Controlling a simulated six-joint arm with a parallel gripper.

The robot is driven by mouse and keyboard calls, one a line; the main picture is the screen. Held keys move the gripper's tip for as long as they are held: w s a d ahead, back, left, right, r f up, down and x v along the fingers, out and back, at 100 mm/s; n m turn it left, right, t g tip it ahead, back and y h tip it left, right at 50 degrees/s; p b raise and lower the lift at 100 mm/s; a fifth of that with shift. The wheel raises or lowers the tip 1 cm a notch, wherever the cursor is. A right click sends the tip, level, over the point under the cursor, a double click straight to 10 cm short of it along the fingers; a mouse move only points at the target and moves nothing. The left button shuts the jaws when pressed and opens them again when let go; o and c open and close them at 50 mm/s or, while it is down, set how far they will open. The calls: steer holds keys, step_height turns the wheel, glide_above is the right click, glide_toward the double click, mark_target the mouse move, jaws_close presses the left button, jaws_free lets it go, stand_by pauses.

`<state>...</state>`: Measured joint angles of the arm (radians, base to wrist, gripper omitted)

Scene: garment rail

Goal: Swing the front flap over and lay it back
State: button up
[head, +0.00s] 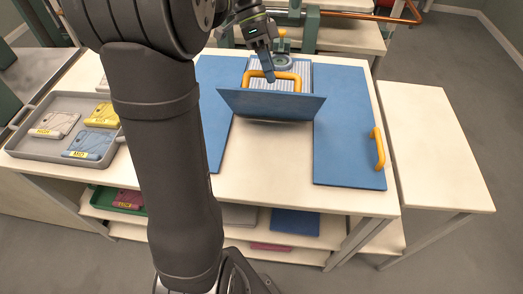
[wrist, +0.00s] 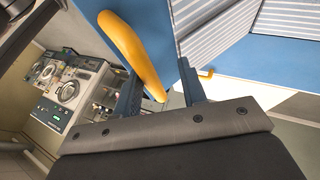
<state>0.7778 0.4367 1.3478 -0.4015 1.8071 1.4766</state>
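The blue front flap (head: 272,105) stands raised and tilted at the near middle of the folding board, its broad face toward the head camera. Its yellow handle (head: 290,78) shows above the flap's upper edge and also in the wrist view (wrist: 128,42). My gripper (head: 268,76) is at this handle. In the wrist view its fingers (wrist: 160,85) are apart, with the handle near the left finger and a gap to the right one. A grey-white striped garment (head: 248,66) lies behind the flap, partly hidden by it and my gripper.
The right blue panel (head: 345,115) lies flat with a yellow handle (head: 379,149). The left blue panel (head: 214,115) lies flat, partly behind my arm. A grey tray (head: 30,152) with tagged folded garments is at left. The table front (head: 265,165) is clear.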

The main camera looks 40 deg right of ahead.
steer(key=s+a+f, duration=1)
steer(key=f, duration=0.3)
steer(key=shift+s+a+f+t, duration=0.15)
steer(key=shift+s+a+t, duration=0.05)
steer(key=shift+t, duration=0.1)
stand_by(0.3)
steer(key=w+d+r, duration=0.3)
steer(key=r, duration=0.1)
steer(key=w+d+r, duration=0.3)
steer(key=r, duration=0.1)
steer(key=w+d+r, duration=0.3)
steer(key=r, duration=0.1)
steer(key=shift+w+d+r, duration=0.25)
steer(key=shift+w+r, duration=0.05)
steer(key=shift+r, duration=0.1)
steer(key=shift+w+d+r, duration=0.25)
steer(key=shift+w+d, duration=0.25)
